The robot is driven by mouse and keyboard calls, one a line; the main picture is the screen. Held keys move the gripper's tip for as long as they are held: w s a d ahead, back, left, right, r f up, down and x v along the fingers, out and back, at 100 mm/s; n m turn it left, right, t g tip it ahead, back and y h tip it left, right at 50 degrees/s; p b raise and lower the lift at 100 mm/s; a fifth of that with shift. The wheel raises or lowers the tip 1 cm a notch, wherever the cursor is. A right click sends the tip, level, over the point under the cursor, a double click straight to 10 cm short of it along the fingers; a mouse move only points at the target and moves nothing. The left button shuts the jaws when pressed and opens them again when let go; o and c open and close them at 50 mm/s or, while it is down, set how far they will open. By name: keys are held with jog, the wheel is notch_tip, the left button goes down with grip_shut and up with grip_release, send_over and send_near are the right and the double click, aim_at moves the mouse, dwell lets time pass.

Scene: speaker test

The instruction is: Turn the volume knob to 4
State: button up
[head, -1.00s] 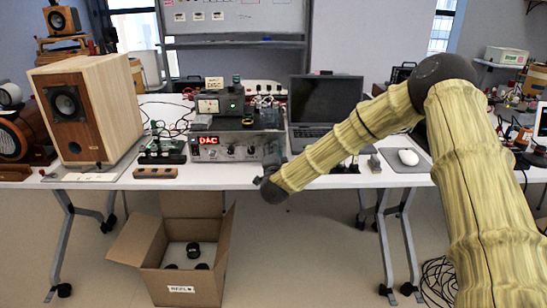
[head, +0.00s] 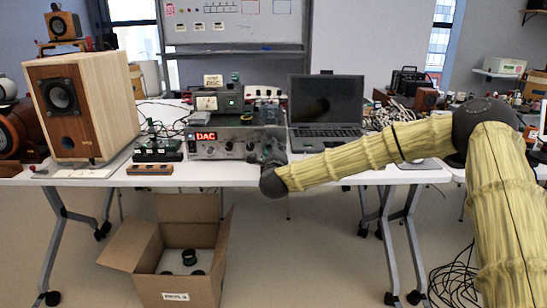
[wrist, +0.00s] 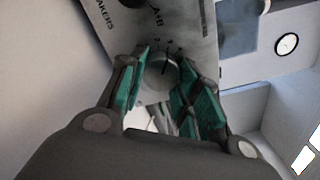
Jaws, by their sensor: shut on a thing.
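The silver amplifier (head: 222,153) stands on the white table with a red "DAC" display and a row of knobs on its front. My gripper (head: 268,147) is at the right end of this front and hides part of it. In the wrist view my gripper (wrist: 163,66) has green-padded fingers on both sides of a round silver volume knob (wrist: 160,76), shut on it. Small dark marks surround the knob, too small to read surely.
A laptop (head: 325,105) stands right of the amplifier. A large wooden speaker (head: 65,110) and a dark switch box (head: 157,150) are at the left. A meter unit (head: 217,102) sits on top. An open cardboard box (head: 190,290) is on the floor below.

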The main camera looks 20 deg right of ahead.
jog(key=m+b, duration=0.2)
jog(key=m, duration=0.1)
jog(key=shift+f+b, duration=0.35)
jog(key=shift+r+m+b, duration=0.1)
jog(key=shift+m+b, duration=0.7)
jog(key=shift+m, duration=0.5)
jog(key=o, duration=1)
jog(key=shift+r, duration=0.1)
jog(key=v, duration=1.2)
